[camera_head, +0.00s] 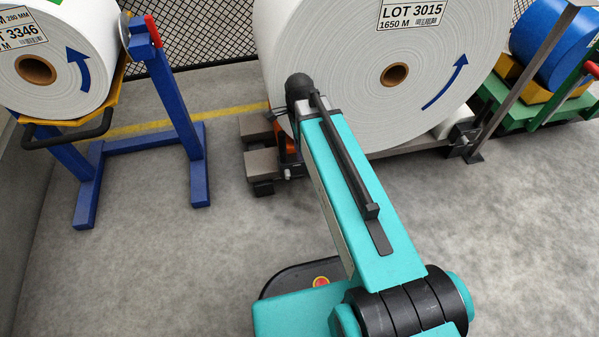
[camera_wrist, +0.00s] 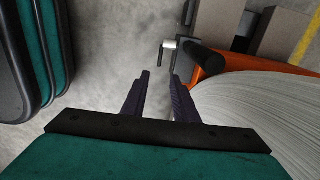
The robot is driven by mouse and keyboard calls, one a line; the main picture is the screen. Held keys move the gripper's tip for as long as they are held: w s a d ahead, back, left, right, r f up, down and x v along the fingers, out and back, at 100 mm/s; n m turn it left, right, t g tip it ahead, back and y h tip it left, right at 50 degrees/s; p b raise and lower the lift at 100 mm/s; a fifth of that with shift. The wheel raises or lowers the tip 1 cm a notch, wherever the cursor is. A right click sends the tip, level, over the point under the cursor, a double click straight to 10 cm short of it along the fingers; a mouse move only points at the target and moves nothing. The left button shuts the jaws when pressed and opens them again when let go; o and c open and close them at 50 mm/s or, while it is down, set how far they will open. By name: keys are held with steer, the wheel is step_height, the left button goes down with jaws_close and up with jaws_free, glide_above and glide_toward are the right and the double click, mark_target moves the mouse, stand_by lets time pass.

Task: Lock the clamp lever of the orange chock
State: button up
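The orange chock (camera_wrist: 285,69) lies against the edge of the big white roll in the wrist view. In the head view a little of its orange (camera_head: 291,147) shows beside my arm. A black rounded bar (camera_wrist: 206,58), apparently the clamp lever, sticks out at the chock's near end; a short silver pin (camera_wrist: 169,44) is beside it. I cannot tell the lever's exact position. My gripper (camera_wrist: 161,76) is open and empty, its dark fingertips just short of the bar and pin, with no clear contact. In the head view my arm hides the fingers.
The white roll (camera_head: 450,100) labelled LOT 3015 rises close beside my gripper. Grey blocks (camera_head: 262,164) stand left of the chock. A blue stand (camera_head: 170,85) holds another roll (camera_head: 60,70) at left. Open concrete floor (camera_head: 150,265) lies between the stand and my arm.

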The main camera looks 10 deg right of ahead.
mark_target(299, 175)
step_height(299, 175, down, 14)
steer(key=b, duration=0.6)
steer(key=shift+r, duration=0.1)
steer(key=shift+c, duration=0.3)
jaws_close()
